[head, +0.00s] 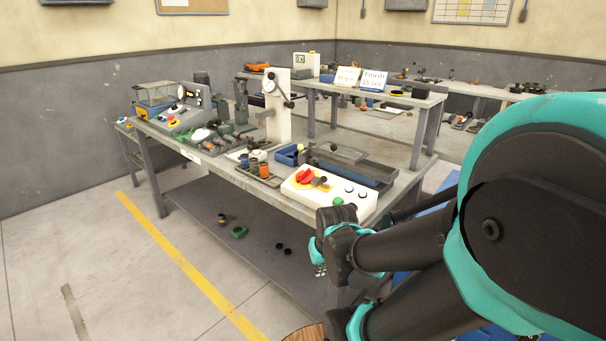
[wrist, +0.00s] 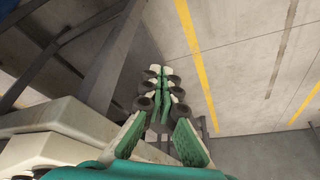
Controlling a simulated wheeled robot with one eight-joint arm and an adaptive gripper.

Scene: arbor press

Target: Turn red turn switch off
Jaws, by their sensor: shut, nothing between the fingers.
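The red turn switch (head: 306,176) sits on a yellow plate on top of a white control box (head: 345,203) at the near corner of the workbench. In the head view its knob looks set at an angle; its on or off setting cannot be read. My gripper (head: 319,269) hangs in front of the bench's near corner, below the control box and apart from the switch. In the wrist view my gripper (wrist: 161,72) has its fingers together, empty, over the floor. The switch cannot be made out in the wrist view.
The control box also has a green button (head: 338,201) and dark buttons. Beside it are a grey tray (head: 350,168) and a small-parts tray (head: 262,176). An arbor press (head: 278,105) stands behind. Floor left of the workbench (head: 225,170) is clear.

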